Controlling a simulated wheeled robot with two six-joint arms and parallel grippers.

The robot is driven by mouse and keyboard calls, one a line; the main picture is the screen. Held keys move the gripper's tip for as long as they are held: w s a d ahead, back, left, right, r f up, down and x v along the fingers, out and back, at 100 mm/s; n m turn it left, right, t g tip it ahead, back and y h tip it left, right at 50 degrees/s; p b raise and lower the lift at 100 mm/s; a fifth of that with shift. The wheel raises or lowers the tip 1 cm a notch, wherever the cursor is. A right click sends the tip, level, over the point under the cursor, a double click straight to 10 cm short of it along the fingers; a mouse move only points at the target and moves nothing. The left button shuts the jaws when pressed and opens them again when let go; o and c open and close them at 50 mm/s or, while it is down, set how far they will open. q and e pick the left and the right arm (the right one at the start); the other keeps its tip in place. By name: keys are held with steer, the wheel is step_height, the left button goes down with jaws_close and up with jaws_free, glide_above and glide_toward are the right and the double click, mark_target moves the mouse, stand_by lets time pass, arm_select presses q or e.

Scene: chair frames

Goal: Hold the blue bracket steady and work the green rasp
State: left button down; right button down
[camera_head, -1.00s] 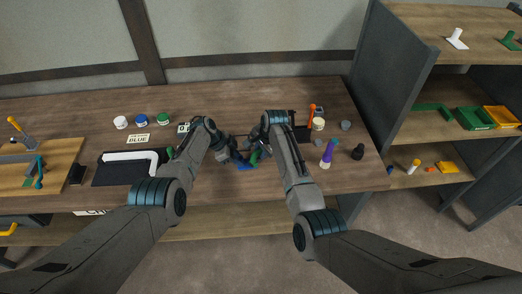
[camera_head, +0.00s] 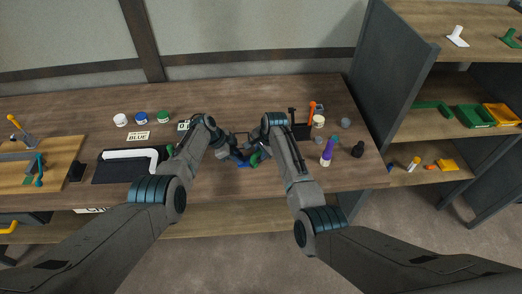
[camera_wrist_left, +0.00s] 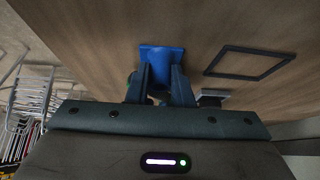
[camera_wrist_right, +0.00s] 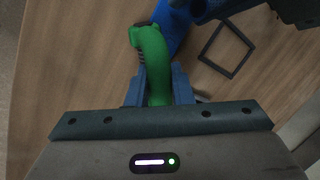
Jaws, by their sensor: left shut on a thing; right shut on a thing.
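The blue bracket (camera_head: 244,163) is in the middle of the bench in the head view, partly hidden by my grippers. My left gripper (camera_head: 235,157) is shut on it; in the left wrist view the bracket (camera_wrist_left: 162,58) shows between the fingers. My right gripper (camera_head: 262,153) is shut on the green rasp (camera_head: 254,159). In the right wrist view the rasp's green handle (camera_wrist_right: 155,62) runs between the fingers, and its dark end lies close beside the blue bracket (camera_wrist_right: 174,24). I cannot tell whether they touch.
A dark square outline (camera_wrist_right: 226,50) lies on the bench near the bracket. A white bent part (camera_head: 130,155) rests on a dark mat at left. Paint jars (camera_head: 141,118) stand at back left.

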steer(key=shift+s+a, duration=0.15)
steer(key=shift+a, duration=1.5)
steer(key=shift+d+r, duration=0.15)
steer(key=shift+d, duration=1.45)
steer(key=shift+d+r, duration=0.1)
steer(key=shift+r, duration=1.4)
steer(key=shift+w+f, duration=0.2)
steer(key=shift+f, duration=0.45)
steer(key=shift+f, duration=1)
